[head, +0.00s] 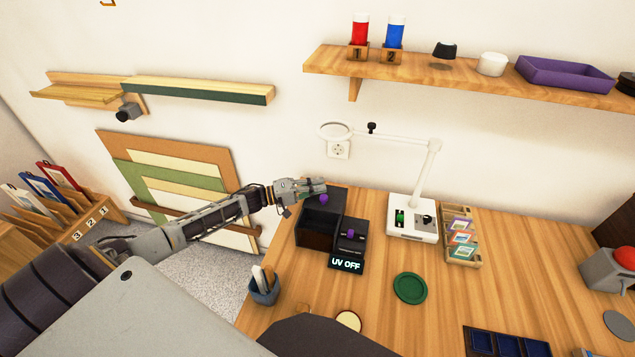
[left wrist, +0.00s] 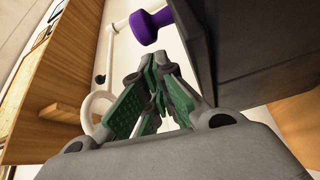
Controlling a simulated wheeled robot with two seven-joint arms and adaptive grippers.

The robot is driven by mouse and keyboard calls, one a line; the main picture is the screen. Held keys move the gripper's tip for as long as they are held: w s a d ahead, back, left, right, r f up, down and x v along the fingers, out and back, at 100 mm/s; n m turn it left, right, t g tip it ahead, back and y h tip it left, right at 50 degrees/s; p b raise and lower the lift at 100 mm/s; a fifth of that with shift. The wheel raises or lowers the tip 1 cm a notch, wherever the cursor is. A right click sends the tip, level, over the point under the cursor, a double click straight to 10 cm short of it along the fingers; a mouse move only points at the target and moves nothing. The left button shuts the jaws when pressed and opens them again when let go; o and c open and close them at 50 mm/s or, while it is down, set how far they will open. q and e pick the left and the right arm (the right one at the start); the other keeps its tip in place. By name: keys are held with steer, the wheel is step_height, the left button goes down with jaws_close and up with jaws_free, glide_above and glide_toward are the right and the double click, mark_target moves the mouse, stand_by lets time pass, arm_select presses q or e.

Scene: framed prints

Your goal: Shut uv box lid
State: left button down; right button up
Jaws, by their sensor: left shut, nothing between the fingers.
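The dark UV box (head: 316,241) stands at the left end of the wooden table, with its dark lid (head: 335,200) raised at the back and the interior partly showing. A purple knob (head: 323,199) sits on the lid. My left gripper (head: 318,186) is shut and empty beside the top of the lid, just behind the knob in the head view. In the left wrist view the closed green-padded fingers (left wrist: 152,80) are close to the purple knob (left wrist: 150,25), apparently apart from it. A dark panel (left wrist: 210,40) fills the right side there. My right gripper is not in view.
A switch unit with a second purple knob (head: 350,233) and a "UV OFF" display (head: 346,264) adjoins the box. A white magnifier lamp (head: 412,215) stands to its right. A blue-grey cup (head: 264,291) is at the table's left edge. A green disc (head: 410,288) lies in front.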

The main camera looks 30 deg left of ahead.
arm_select(q)
steer(key=shift+s+d, duration=0.2)
steer(key=shift+s, duration=0.25)
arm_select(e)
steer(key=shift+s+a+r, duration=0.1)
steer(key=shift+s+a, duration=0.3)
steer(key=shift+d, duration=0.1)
